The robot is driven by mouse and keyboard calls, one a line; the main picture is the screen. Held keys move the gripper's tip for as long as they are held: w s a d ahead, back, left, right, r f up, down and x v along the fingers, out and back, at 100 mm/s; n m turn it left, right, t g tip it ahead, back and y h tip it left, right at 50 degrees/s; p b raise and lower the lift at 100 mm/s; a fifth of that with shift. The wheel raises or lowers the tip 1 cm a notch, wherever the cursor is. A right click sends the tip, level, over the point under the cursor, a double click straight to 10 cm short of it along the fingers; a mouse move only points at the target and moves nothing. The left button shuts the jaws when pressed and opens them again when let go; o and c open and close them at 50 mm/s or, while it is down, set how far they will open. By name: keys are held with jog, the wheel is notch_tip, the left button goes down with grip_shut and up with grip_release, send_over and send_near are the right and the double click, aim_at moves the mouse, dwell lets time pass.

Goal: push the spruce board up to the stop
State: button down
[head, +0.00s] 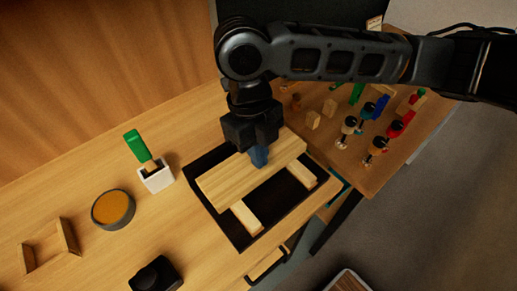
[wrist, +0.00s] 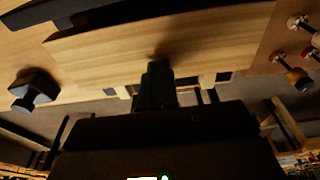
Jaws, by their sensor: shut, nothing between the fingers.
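The pale spruce board (head: 232,181) lies across a black tray-like base (head: 230,226), slanting up to the right in the head view. It fills the upper middle of the wrist view (wrist: 205,40). My gripper (head: 260,160) is shut and empty, pointing down at the middle of the board's near long side. In the wrist view its fingertips (wrist: 158,66) overlap the board's near edge; I cannot tell if they touch it. A dark bar (wrist: 95,12) runs beyond the board's far edge and may be the stop; my gripper and arm hide part of that side in the head view.
Two light wooden strips (head: 247,217) (head: 302,173) show on the base on the board's near side. Left are a white holder (head: 157,180) with a green-handled tool, a round tin (head: 113,209) and a black object (head: 156,275). Several clamps and small blocks (head: 348,127) stand at right.

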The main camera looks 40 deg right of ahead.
jog(key=shift+f, duration=0.4)
jog(key=shift+w+r+p, duration=0.1)
jog(key=shift+w+p, duration=0.55)
jog(key=shift+w, duration=0.25)
jog(key=shift+w+f, duration=0.2)
jog(key=shift+w, duration=0.15)
jog(key=shift+r, duration=0.15)
jog(key=r+p, duration=0.1)
jog(key=p, duration=0.2)
jog(key=shift+w+r, duration=0.2)
jog(key=shift+s, duration=0.1)
